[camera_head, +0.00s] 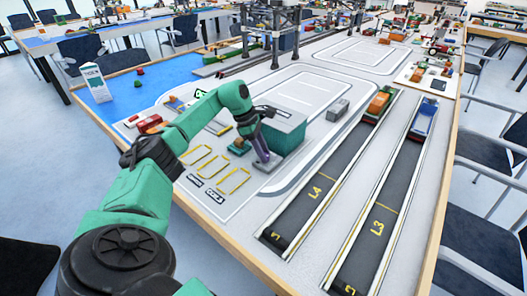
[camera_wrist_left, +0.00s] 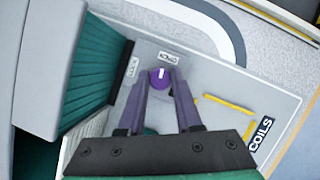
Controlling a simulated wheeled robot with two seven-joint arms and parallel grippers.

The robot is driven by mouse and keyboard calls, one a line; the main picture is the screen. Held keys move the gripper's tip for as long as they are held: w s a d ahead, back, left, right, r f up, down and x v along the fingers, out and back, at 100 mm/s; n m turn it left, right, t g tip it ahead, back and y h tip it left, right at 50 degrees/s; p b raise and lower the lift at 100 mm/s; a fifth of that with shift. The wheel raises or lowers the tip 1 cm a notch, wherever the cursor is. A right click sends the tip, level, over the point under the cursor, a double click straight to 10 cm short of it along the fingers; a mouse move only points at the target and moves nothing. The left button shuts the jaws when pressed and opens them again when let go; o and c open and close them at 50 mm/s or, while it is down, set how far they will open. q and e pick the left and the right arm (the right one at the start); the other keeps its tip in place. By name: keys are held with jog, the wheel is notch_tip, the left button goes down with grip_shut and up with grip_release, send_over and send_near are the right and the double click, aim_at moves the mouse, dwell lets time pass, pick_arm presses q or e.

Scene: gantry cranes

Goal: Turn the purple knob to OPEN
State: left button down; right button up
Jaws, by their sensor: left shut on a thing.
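The purple knob (camera_wrist_left: 161,78) shows in the left wrist view, a small round knob with a white mark near its top edge. It sits on a light grey panel (camera_wrist_left: 205,80) with two small white labels just beyond it, too blurred to read surely. My left gripper (camera_wrist_left: 160,83) has its two purple-grey fingers on either side of the knob, shut on it. In the head view my left gripper (camera_head: 261,150) points down beside a teal box with a grey top (camera_head: 287,115), and hides the knob. My right gripper is not in view.
The teal box stands close against my left gripper's side. Yellow-outlined bays (camera_head: 215,165) and a COILS label (camera_head: 215,195) lie to the left. Two dark lanes, L4 (camera_head: 320,190) and L3 (camera_head: 378,225), run on the right, with model trucks at their far ends.

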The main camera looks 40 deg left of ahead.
pick_arm(q)
jog(key=shift+r+m, duration=0.1)
jog(key=shift+m, duration=0.7)
jog(key=shift+g, duration=0.3)
jog(key=c, duration=0.6)
grip_release()
jog(key=p+v, duration=0.1)
jog(key=v, duration=1.3)
jog(key=shift+a+r, duration=0.15)
jog(key=shift+a, duration=0.15)
